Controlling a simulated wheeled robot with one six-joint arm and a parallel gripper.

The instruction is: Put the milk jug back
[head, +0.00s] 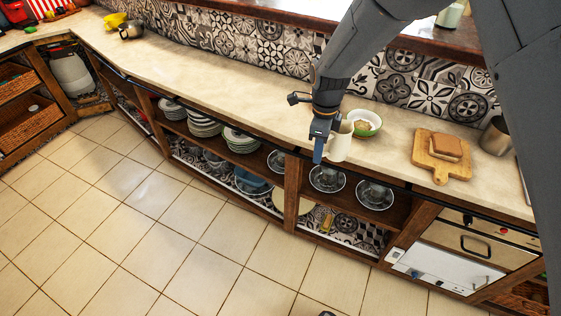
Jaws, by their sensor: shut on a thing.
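A cream milk jug (341,143) is at the front part of the countertop, just right of my gripper. My gripper (320,150) points down at the jug's left side and is shut on it, seemingly at the handle, which the fingers hide. The jug looks upright. I cannot tell whether its base touches the countertop or hangs just above it.
A green-rimmed bowl (366,123) stands close behind the jug. A wooden board (441,167) with bread (446,146) and a metal cup (495,136) are to the right. Open shelves below hold stacked plates (204,124) and glass bowls (327,179). The countertop (230,89) left of my gripper is clear.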

